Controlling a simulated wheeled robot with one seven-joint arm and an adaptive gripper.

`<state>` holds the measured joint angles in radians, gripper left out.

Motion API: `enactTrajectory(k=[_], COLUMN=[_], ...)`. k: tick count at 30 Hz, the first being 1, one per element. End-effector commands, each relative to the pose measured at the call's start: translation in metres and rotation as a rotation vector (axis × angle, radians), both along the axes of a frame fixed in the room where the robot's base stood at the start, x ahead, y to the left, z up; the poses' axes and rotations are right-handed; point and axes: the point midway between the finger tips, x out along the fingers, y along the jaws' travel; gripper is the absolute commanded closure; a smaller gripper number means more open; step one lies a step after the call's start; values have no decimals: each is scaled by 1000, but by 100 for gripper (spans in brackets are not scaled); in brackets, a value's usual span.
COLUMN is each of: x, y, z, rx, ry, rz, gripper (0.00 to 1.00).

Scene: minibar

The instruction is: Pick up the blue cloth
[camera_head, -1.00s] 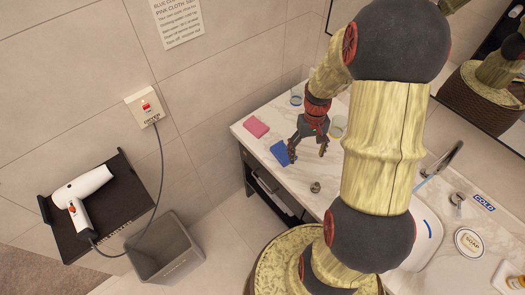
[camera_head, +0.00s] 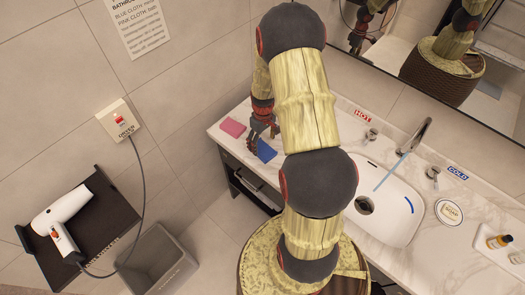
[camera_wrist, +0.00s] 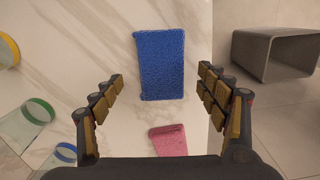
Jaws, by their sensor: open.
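The blue cloth (camera_wrist: 160,64) lies flat on the marble counter, centred in the wrist view ahead of my fingers. It also shows in the head view (camera_head: 266,151), close beside my gripper (camera_head: 262,132). In the wrist view my gripper (camera_wrist: 163,105) is open, with one finger to each side of the cloth's line and nothing between the fingertips. I cannot tell the exact height of the fingers above the cloth. The pink cloth (camera_wrist: 168,141) lies on the counter nearer to my palm, and in the head view (camera_head: 233,127) it is left of the blue cloth.
Glasses with coloured rims (camera_wrist: 38,112) stand at the left in the wrist view. A grey bin (camera_head: 160,262) stands on the floor by the counter. A black shelf (camera_head: 110,215) holds a hair dryer (camera_head: 62,212). The sink (camera_head: 385,205) is right of my arm, with water running.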

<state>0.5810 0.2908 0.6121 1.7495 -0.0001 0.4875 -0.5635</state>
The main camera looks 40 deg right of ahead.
Motion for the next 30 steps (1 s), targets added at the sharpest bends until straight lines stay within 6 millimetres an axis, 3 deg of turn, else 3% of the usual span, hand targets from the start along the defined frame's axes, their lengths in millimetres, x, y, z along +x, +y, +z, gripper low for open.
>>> enactTrajectory(k=[7,15,30], x=[-3,-2,-2], y=[3,3,3], z=[-36,-40,-40], rx=[2,1,1], ry=[2,0,1], rz=[0,0,0], gripper=[26,26,54])
